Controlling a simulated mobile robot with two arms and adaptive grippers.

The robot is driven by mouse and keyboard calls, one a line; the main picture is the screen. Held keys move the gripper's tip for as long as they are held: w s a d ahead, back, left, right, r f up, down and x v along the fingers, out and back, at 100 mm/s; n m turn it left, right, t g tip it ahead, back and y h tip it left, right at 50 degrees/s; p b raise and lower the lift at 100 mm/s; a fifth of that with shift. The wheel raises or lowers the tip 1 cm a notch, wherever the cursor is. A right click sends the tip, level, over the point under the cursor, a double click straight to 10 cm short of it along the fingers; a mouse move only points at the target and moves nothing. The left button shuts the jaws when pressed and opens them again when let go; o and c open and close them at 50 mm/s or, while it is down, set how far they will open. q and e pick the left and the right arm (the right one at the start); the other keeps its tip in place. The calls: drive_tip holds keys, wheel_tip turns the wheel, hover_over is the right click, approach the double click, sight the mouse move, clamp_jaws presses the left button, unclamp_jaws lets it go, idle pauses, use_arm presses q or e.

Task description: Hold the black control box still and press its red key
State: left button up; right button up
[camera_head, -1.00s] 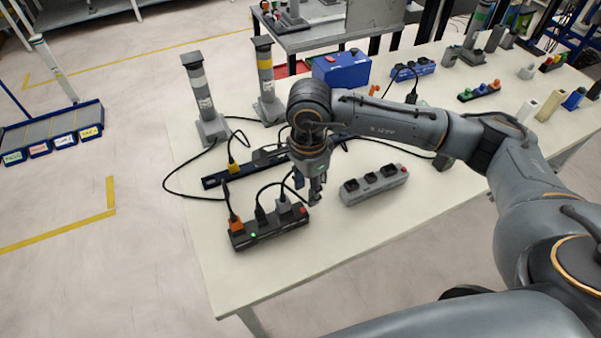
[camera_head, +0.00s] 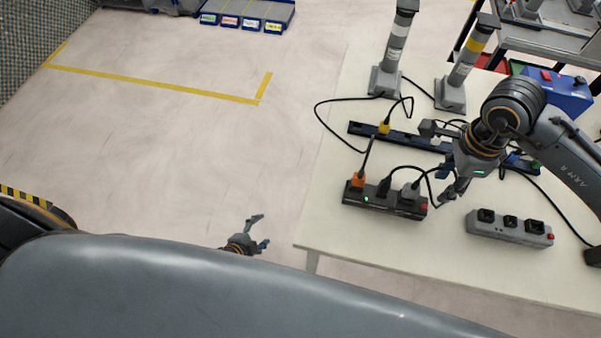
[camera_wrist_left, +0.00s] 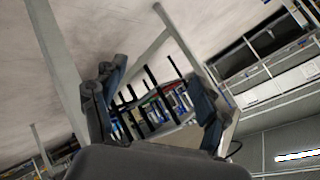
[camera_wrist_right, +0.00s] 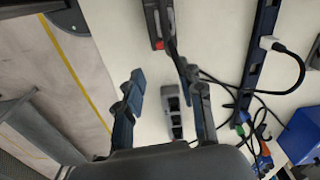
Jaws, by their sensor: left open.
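The black control box (camera_head: 385,203) lies near the table's left edge in the head view, with several plugs, a green light and a red key (camera_head: 423,207) at its right end. One end with the red key (camera_wrist_right: 159,45) shows at the top of the right wrist view. My right gripper (camera_head: 450,190) is above the table, just right of the red end; its fingers (camera_wrist_right: 160,95) are apart and empty. My left gripper (camera_head: 258,232) is open and empty off the table's left side. The left wrist view shows its spread fingers (camera_wrist_left: 155,100) but no control box.
A grey socket strip (camera_head: 508,229) lies to the right, with its own red switch. Behind are a long dark rail (camera_head: 400,136), loose cables and two grey posts (camera_head: 395,50) (camera_head: 465,65). A blue box (camera_head: 560,90) stands at the back right. The table front is clear.

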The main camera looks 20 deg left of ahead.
sight(349, 187)
use_arm(q)
drive_tip(key=w+d+r+m+t+h, duration=0.1)
drive_tip(key=w+d+r+m+h, duration=0.2)
drive_tip(key=r+m, duration=0.35)
drive_tip(key=w+d+r+m+t+h, duration=0.1)
drive_tip(key=w+d+r+m+h, duration=0.1)
drive_tip(key=w+r+m+h, duration=0.35)
drive_tip(key=w+d+r+m+t+h, duration=0.1)
drive_tip(key=w+d+r+m+h, duration=0.1)
drive_tip(key=w+r+m, duration=0.5)
drive_tip(key=s+d+r+m+g+h, duration=0.2)
drive_tip(key=s+r+m+g+h, duration=0.15)
drive_tip(key=r+m+g, duration=0.45)
drive_tip(key=s+d+r+m+g+h, duration=0.2)
drive_tip(key=s+d+r+m+g, duration=0.15)
drive_tip(key=m, duration=0.85)
drive_tip(key=d, duration=1.2)
drive_tip(key=shift+s+d+f, duration=0.1)
drive_tip(key=shift+d+f, duration=0.1)
drive_tip(key=c, duration=1.3)
drive_tip(key=shift+c, duration=0.6)
use_arm(e)
clamp_jaws()
